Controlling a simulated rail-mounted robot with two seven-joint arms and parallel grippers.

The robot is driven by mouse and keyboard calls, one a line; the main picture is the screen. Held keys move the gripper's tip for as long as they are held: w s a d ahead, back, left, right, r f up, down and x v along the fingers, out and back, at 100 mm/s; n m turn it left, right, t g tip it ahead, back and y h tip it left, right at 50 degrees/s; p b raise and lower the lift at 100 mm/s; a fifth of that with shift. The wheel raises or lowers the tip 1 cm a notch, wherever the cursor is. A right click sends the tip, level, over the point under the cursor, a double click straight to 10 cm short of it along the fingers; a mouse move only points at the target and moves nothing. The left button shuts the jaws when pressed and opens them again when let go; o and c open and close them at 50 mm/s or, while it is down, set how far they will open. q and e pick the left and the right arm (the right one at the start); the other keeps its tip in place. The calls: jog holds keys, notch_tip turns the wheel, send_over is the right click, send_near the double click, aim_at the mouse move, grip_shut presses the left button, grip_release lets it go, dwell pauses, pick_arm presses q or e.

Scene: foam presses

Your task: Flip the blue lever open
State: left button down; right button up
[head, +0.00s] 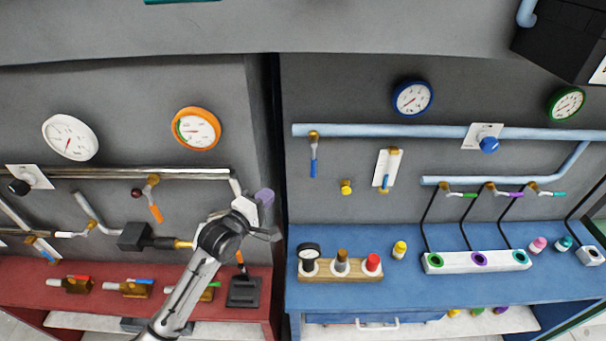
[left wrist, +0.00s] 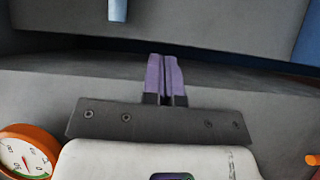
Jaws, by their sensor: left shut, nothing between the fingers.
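A blue lever (head: 313,168) hangs straight down from a brass valve (head: 314,137) on the pale blue pipe, above the blue bench. A second blue-handled lever (head: 385,181) hangs on a white plate (head: 391,162) to its right. My left gripper (head: 266,196) is shut and empty, left of and below the first lever and apart from it, in front of the gap between the two presses. Its purple fingers (left wrist: 166,78) are together in the left wrist view. A blue bar end (left wrist: 117,10) shows above them; I cannot tell which lever it is. My right gripper is not in view.
The pale blue pipe (head: 360,131) runs along the right press. A blue gauge (head: 412,98) sits above it. An orange gauge (head: 196,129) is on the left press. A block with coloured knobs (head: 355,268) stands on the blue bench (head: 400,295). Space before the first lever looks clear.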

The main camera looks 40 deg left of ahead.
pick_arm(q)
jog(key=shift+n, duration=0.3)
jog(key=shift+w, duration=0.15)
jog(key=p, duration=0.2)
send_near(313, 162)
jog(key=w+a+f, duration=0.3)
jog(key=w+a, duration=0.1)
jog(key=a, duration=0.1)
jog(key=shift+w+d, duration=1.35)
jog(key=shift+w, duration=0.3)
jog(key=shift+f, duration=0.15)
jog(key=shift+w+d+n, duration=0.15)
jog(key=shift+d+n, duration=0.1)
jog(key=shift+n, duration=0.05)
